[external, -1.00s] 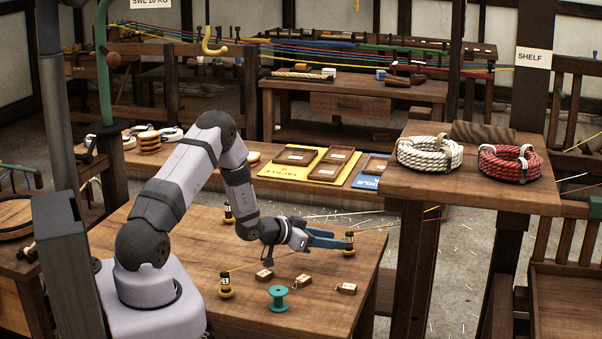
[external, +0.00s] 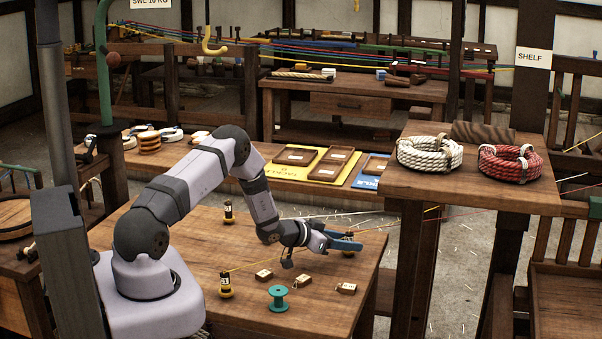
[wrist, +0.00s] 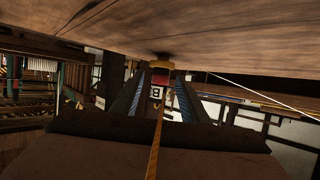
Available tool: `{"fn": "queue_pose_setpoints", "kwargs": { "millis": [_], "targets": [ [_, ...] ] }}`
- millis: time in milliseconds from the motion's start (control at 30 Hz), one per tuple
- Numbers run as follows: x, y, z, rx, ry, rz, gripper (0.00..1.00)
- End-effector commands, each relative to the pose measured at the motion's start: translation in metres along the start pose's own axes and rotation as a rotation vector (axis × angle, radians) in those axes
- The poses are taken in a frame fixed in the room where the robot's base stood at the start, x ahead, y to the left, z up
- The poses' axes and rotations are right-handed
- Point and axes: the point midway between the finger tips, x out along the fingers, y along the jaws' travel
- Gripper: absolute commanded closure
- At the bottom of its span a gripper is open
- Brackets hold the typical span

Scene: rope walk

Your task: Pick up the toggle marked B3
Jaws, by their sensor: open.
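An upright, post-like piece stands at the table's right edge. In the wrist view, this labelled piece (wrist: 157,90) has a yellow end against the tabletop, a red band and a white label with a B; a digit is not readable. My gripper (external: 348,241) is open in the external view and largely hides that piece. In the wrist view, the blue fingers of my gripper (wrist: 155,98) lie on either side of it; contact cannot be told. Two similar posts, the back-left post (external: 228,212) and the front-left post (external: 225,286), stand on the table.
Small labelled blocks lie nearer the front: a left block (external: 264,274), a middle block (external: 302,282) and a right block (external: 346,288). A teal spool (external: 277,298) stands among them. A yellow cord (external: 260,264) crosses the table. A shelf (external: 455,190) with rope coils is at right.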

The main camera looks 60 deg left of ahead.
Motion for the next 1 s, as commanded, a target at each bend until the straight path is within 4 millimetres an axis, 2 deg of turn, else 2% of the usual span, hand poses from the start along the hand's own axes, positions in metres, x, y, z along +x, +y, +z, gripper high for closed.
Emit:
{"fn": "queue_pose_setpoints", "kwargs": {
  "millis": [167, 433, 467, 600, 1000],
  "targets": [
    [0.0095, 0.0005, 0.0002, 0.001, -0.001, 0.000, 0.60],
    [0.0108, 0.0002, 0.0005, 0.000, -0.001, 0.000, 0.60],
    [0.0107, 0.0002, 0.0005, 0.000, -0.001, 0.000, 0.64],
    [0.0106, 0.0002, 0.0004, 0.000, 0.000, 0.000, 0.98],
    [0.0100, 0.0000, -0.0016, 0.000, 0.001, -0.001, 1.00]
  ]
}}
